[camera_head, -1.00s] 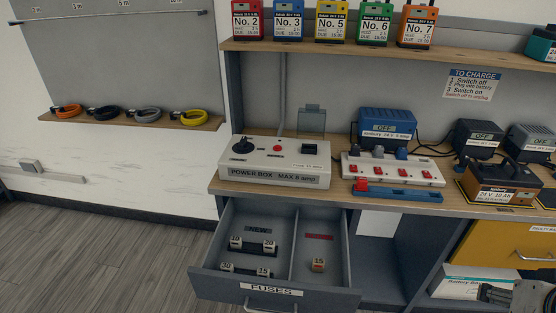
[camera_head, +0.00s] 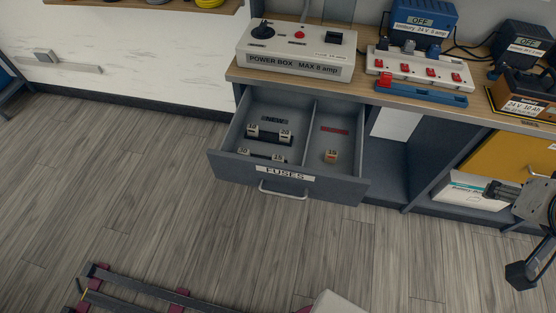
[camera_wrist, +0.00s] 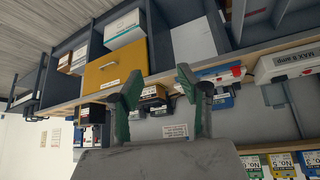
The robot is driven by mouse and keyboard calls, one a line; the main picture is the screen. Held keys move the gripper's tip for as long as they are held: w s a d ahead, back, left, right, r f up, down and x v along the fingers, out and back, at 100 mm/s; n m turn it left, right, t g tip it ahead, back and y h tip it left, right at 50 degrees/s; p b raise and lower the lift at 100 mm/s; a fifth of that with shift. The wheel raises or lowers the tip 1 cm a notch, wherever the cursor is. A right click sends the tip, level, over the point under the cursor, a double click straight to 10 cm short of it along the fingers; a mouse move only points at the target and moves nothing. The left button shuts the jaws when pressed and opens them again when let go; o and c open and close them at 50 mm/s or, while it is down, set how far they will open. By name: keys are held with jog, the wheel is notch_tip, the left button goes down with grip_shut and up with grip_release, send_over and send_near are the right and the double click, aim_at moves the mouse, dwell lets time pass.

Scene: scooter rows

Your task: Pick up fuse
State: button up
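The fuse drawer (camera_head: 225,163) stands open below the power box in the head view. Its left compartment, labelled NEW, holds fuses in two rows: a back pair (camera_head: 268,133) marked with 20 on its right end, and a front row (camera_head: 262,155) partly hidden by the drawer front. A single orange-brown fuse (camera_head: 331,156) marked 15 lies in the right compartment, by a red label. My gripper (camera_wrist: 160,90) shows two green-padded fingers spread apart with nothing between them in the wrist view. In the head view part of my arm is at the right edge, well away from the drawer.
The power box (camera_head: 297,52) sits on the workbench above the drawer. A red-switched power strip (camera_head: 420,70), a blue charger (camera_head: 422,20) and a battery (camera_head: 525,95) stand to its right. A yellow drawer (camera_wrist: 115,66) is shut.

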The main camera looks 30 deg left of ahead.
jog(key=shift+o, duration=0.4)
jog(key=w+a+f+m+g+y+b, duration=0.25)
jog(key=w+a+m, duration=0.2)
jog(key=a, duration=0.45)
jog(key=m+g+y+b, duration=0.2)
jog(key=m+g+b, duration=0.4)
jog(key=m, duration=0.4)
send_over(278, 157)
jog(key=w+d, duration=0.1)
jog(key=d, duration=0.4)
notch_tip(278, 157, down, 16)
jog(key=b+x, duration=0.2)
jog(key=x, duration=0.6)
jog(key=shift+w, duration=0.15)
jog(key=shift+b+x, duration=1.4)
jog(key=shift+x, duration=1.2)
jog(key=shift+w, duration=0.1)
jog(key=shift+c, duration=0.2)
